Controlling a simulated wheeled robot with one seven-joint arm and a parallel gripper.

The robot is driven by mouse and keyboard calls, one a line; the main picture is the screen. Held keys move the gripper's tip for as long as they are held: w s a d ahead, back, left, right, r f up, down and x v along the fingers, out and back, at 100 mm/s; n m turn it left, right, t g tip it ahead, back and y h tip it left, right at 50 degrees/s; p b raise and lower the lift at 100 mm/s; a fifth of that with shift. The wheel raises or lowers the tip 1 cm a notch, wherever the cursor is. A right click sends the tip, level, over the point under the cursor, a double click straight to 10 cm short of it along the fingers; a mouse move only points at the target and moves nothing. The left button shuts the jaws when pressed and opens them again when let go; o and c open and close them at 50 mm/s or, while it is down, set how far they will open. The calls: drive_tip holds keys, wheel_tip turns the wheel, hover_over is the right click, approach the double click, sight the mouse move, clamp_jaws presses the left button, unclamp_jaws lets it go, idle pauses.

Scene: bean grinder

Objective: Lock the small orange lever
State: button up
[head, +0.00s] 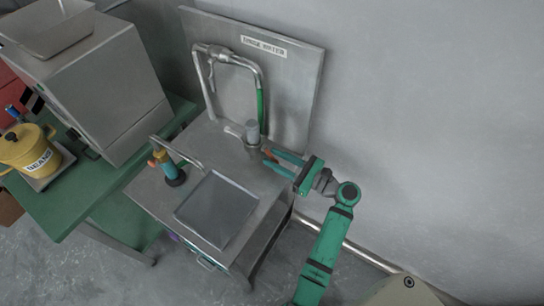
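A small orange lever (269,153) shows beside the grey upright cylinder (252,132) at the back of the metal stand. My gripper (271,157) reaches in from the right, its two teal fingers spread apart, with the lever close to their tips. I cannot tell whether the fingers touch the lever. The lever is small in the view and partly hidden by the fingers, so its exact angle is unclear.
A square metal tray (216,209) lies on the stand, with an orange-and-teal object (165,165) to its left. A bent metal pipe (228,57) rises behind. A green table (75,205) at left bears a grey machine (100,95) and a yellow pot (27,148).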

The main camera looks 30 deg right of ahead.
drive_tip(key=v, duration=0.9)
drive_tip(key=shift+s, duration=0.1)
drive_tip(key=shift+c, duration=0.3)
